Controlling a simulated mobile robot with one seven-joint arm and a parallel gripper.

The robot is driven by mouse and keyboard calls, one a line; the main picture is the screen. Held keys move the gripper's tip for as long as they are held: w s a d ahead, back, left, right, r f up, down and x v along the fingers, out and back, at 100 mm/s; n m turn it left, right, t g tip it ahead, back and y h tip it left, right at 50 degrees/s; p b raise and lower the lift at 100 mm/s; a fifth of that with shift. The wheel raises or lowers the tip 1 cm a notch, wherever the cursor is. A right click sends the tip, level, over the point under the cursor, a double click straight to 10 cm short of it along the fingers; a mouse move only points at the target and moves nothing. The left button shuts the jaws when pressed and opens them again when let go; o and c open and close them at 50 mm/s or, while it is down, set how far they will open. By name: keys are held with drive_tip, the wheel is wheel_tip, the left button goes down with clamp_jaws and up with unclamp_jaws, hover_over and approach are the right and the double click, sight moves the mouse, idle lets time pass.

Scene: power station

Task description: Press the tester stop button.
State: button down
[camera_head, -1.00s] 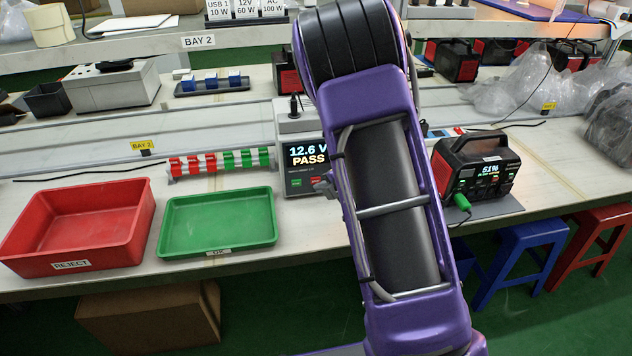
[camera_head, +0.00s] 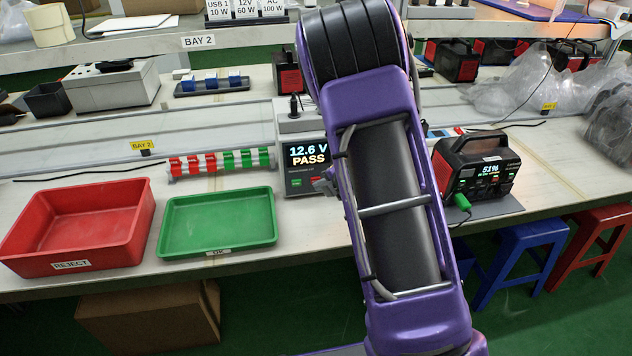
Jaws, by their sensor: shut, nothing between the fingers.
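The tester (camera_head: 300,124) stands on the bench, left of my purple arm. Its dark screen (camera_head: 307,154) reads 12.6 V PASS. The tip of my gripper (camera_head: 325,186) pokes out left of my arm, by the lower right of the tester's front. It is shut and empty. The rest of the gripper and the tester's right side are hidden by my arm. Contact with the panel cannot be told.
A black and red power station (camera_head: 478,165) with a green plug stands right of my arm. A green tray (camera_head: 218,222), a red reject bin (camera_head: 80,226) and a rack of red and green clips (camera_head: 220,162) lie to the left. Stools (camera_head: 520,250) stand in front.

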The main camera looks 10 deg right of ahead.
idle(0.4)
drive_tip(key=shift+s+b, duration=0.3)
drive_tip(key=shift+s, duration=0.2)
drive_tip(key=shift+s+b, duration=0.75)
drive_tip(key=shift+s, duration=2.25)
